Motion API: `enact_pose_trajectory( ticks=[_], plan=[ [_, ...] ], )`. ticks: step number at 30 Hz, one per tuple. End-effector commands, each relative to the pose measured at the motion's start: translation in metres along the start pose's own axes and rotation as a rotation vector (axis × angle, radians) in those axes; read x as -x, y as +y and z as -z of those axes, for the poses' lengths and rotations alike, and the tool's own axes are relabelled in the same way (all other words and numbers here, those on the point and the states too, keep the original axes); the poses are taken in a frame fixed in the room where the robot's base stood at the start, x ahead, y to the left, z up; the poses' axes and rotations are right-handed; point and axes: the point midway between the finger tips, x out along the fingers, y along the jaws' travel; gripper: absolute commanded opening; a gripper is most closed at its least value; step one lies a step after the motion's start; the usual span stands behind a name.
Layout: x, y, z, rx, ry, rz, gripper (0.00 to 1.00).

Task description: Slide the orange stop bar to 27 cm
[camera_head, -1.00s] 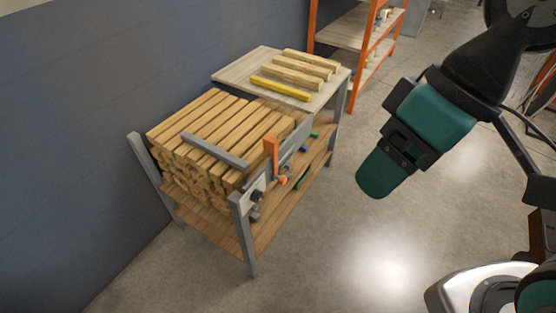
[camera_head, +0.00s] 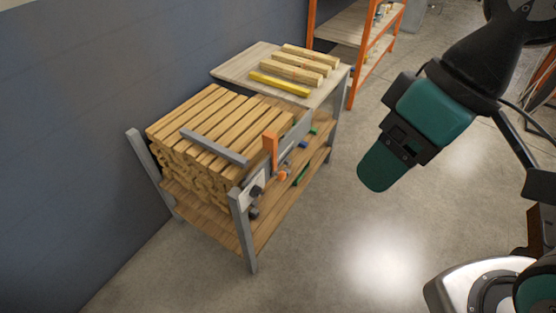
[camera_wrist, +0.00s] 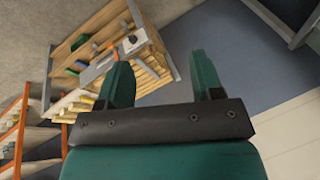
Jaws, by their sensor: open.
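The orange stop bar (camera_head: 270,148) stands upright on the grey rail (camera_head: 290,150) along the near side of the wood bench, with a small orange knob (camera_head: 282,175) below it. No scale marks are readable on the rail. My gripper (camera_head: 378,172) hangs over bare floor to the right of the bench, apart from the stop. In the wrist view, my gripper (camera_wrist: 162,78) has its two green fingers spread with nothing between them. The bench shows beyond them there, tilted, and I cannot make out the stop's position clearly.
Stacked wood strips (camera_head: 215,125) fill the bench's left part under a grey bar (camera_head: 213,147). Several loose strips, one yellow (camera_head: 280,85), lie on the pale end table (camera_head: 240,68). An orange-framed shelf (camera_head: 355,50) stands behind.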

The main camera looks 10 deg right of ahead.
Motion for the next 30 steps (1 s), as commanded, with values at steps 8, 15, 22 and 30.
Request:
enact_pose_trajectory(
  ticks=[8,15,22,30],
  plan=[
    [-0.070,0.023,0.011,0.055,0.073,0.065,0.60],
    [-0.157,0.059,0.035,0.146,0.233,0.167,0.60],
    [-0.230,0.099,0.057,0.208,0.416,0.240,0.60],
    [-0.306,0.160,0.077,0.247,0.662,0.286,0.60]
  ],
)
